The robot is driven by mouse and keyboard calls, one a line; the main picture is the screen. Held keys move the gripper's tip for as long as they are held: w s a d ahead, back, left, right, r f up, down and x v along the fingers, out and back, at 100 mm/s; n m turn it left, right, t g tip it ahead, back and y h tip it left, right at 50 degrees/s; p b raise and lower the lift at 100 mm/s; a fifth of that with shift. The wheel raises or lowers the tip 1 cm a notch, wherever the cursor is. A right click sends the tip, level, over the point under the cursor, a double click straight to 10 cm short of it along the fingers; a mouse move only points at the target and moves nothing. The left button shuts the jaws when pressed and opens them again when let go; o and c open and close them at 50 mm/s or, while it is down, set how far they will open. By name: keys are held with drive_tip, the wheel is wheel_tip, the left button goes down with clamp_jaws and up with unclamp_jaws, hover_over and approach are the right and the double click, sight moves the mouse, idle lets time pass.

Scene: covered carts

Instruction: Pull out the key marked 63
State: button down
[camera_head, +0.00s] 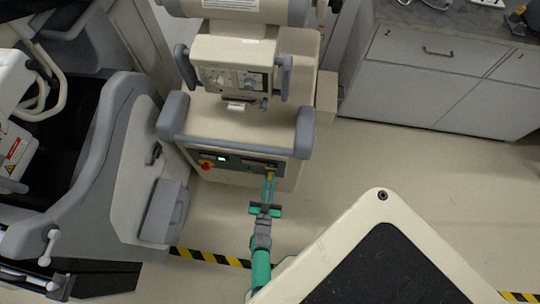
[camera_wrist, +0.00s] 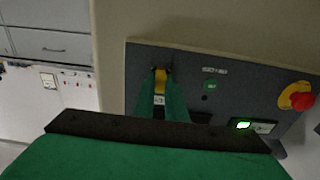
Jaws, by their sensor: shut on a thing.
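The key (camera_head: 271,174) shows as a small yellow piece at the right of the machine's front control panel (camera_head: 236,160). In the wrist view the yellow key (camera_wrist: 160,76) sits at a dark slot in the grey panel (camera_wrist: 228,72). A small pale label shows just below the yellow part, but its number is too small to read. My gripper (camera_head: 269,177) reaches the panel with its two green fingers. In the wrist view my gripper (camera_wrist: 162,90) is shut on the key, with a finger on each side. The fingers partly hide it.
A red knob on a yellow base (camera_wrist: 301,98) and a lit green display (camera_wrist: 243,126) are on the same panel; the knob is at the left in the head view (camera_head: 206,165). Grey cabinets (camera_head: 436,75) stand at the back right. Open floor (camera_head: 350,165) lies right of the machine.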

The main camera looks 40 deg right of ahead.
drive_tip(key=shift+a, duration=0.15)
drive_tip(key=shift+v, duration=2.9)
drive_tip(key=shift+f, duration=0.1)
